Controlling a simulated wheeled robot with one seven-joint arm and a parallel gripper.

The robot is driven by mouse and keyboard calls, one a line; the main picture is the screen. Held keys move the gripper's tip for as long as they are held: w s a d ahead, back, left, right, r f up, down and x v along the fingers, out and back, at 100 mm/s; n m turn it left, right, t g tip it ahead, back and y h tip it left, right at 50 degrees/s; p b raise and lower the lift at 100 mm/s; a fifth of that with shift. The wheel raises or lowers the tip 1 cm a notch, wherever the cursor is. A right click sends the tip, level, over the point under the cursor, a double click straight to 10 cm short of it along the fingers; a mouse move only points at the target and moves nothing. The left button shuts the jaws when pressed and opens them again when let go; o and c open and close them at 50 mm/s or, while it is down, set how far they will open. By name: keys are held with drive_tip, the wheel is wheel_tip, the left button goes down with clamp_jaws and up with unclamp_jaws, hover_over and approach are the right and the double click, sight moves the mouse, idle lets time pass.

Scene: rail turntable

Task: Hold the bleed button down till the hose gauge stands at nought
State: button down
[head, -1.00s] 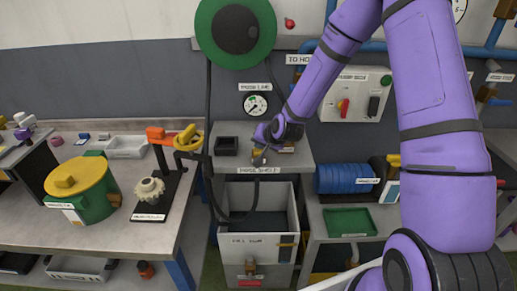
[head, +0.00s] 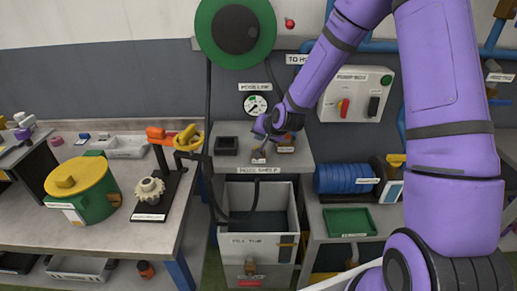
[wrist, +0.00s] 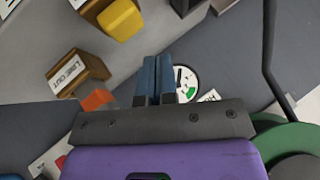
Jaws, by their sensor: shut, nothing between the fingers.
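The hose gauge (head: 255,105) is a round white dial with a black rim and a green patch, on the wall above the shelf. Its reading is too small to make out. In the wrist view, the gauge (wrist: 186,77) is partly hidden by my fingers. My gripper (head: 259,131) is shut and empty above the shelf, in front of the wall just below the gauge; its blue fingers show in the wrist view (wrist: 157,80). A yellow piece on a brown block (wrist: 120,18) lies apart from the fingers. I cannot tell whether it is the bleed button.
A brown block with a white label (wrist: 75,72) and an orange piece (wrist: 97,100) lie left of the fingers. A dark open box (head: 226,145) stands on the shelf (head: 298,162). A green reel (head: 207,28) hangs above, a switch panel (head: 357,92) to the right.

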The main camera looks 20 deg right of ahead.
drive_tip(key=shift+r, duration=1.8)
drive_tip(key=shift+s+r, duration=0.1)
drive_tip(key=shift+r, duration=0.1)
drive_tip(key=s+d+r+n+g+h, duration=0.1)
drive_tip(key=s+d+r+n+h, duration=0.1)
drive_tip(key=s+r, duration=0.95)
drive_tip(key=s+d+r+n+g+h, duration=0.1)
drive_tip(key=s+d+r+n+g, duration=0.15)
drive_tip(key=s+r, duration=0.95)
drive_tip(key=s+d+r, duration=0.1)
drive_tip(key=s, duration=1.2)
drive_tip(key=shift+s+d+n, duration=0.4)
drive_tip(key=shift+n, duration=0.05)
